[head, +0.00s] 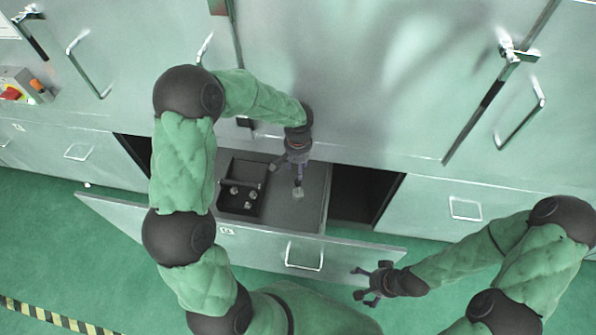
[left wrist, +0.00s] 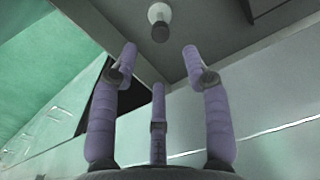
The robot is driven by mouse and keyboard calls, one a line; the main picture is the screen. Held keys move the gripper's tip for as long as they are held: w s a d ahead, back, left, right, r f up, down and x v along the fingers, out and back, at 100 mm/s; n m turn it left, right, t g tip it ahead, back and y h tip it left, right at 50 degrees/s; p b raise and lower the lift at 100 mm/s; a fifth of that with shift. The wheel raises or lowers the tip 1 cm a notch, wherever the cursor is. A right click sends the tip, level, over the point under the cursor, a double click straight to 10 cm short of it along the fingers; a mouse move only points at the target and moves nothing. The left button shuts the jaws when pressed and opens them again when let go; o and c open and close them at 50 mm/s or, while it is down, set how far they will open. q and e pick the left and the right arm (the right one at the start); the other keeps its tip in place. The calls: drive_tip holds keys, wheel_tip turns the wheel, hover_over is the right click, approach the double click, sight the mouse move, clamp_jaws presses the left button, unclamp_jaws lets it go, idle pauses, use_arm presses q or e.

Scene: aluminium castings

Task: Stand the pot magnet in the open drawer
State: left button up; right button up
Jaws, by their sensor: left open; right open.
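The open drawer (head: 313,205) is pulled out, with its grey floor showing. A small pot magnet (head: 298,192) is on the drawer floor right of the black tray. In the left wrist view the pot magnet (left wrist: 159,14) shows as a pale disc with a darker stub, apparently upright, just beyond the fingertips. My left gripper (head: 298,176) is open above it, with its fingers (left wrist: 160,60) spread and no visible contact. My right gripper (head: 365,284) is open and empty, in front of the drawer front's right end.
A black tray (head: 262,172) with several small metal pieces sits in the drawer's left part. The drawer front (head: 255,246) with its handle (head: 304,256) stands out over the green floor. Cabinet doors with bar handles rise behind. Bare drawer floor lies around the magnet.

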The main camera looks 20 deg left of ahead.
use_arm(q)
drive_tip(key=shift+r, duration=1.2)
drive_tip(key=shift+p, duration=0.3)
